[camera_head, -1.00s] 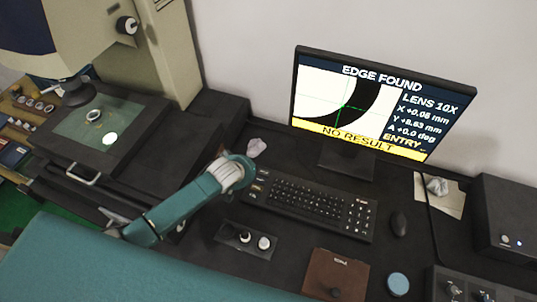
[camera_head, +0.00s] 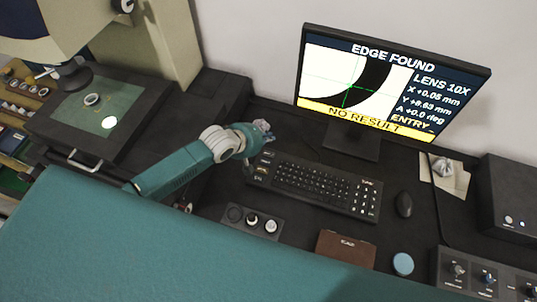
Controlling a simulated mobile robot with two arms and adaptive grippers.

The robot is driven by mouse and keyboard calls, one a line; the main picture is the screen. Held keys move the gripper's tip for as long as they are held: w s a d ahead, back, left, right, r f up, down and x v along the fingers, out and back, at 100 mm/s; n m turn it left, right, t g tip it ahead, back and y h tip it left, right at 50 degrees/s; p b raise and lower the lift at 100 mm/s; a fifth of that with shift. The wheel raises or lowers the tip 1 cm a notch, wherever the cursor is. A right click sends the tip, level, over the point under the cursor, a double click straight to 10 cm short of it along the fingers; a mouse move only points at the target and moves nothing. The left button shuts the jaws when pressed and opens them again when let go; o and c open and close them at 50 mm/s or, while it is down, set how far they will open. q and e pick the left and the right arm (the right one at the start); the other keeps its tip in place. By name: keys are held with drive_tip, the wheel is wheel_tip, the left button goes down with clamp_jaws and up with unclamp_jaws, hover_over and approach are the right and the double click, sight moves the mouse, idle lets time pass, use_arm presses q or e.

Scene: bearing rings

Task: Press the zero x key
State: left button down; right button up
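The black keyboard (camera_head: 318,187) lies in front of the monitor (camera_head: 385,92). The screen reads "EDGE FOUND", X +0.05 mm, Y +8.63 mm, "NO RESULT" and "ENTRY". My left gripper (camera_head: 248,167) is at the keyboard's left end, mostly hidden under its wrist. I cannot tell whether it is open or touches a key. My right gripper is not in view.
A small button panel (camera_head: 236,214) lies in front of the keyboard, with a brown box (camera_head: 345,249) and a blue disc (camera_head: 403,264) further right. A mouse (camera_head: 404,204) is right of the keyboard. The measuring stage (camera_head: 55,122) stands left.

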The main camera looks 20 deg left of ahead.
sight(268, 156)
use_arm(q)
wheel_tip(268, 156, down, 7)
drive_tip(key=b, duration=0.5)
drive_tip(key=shift+b, duration=0.4)
drive_tip(key=shift+f, duration=0.35)
drive_tip(key=shift+f, duration=0.15)
idle(0.4)
drive_tip(key=shift+f, duration=0.25)
drive_tip(key=shift+f+b, duration=0.3)
drive_tip(key=shift+f, duration=0.05)
idle(0.8)
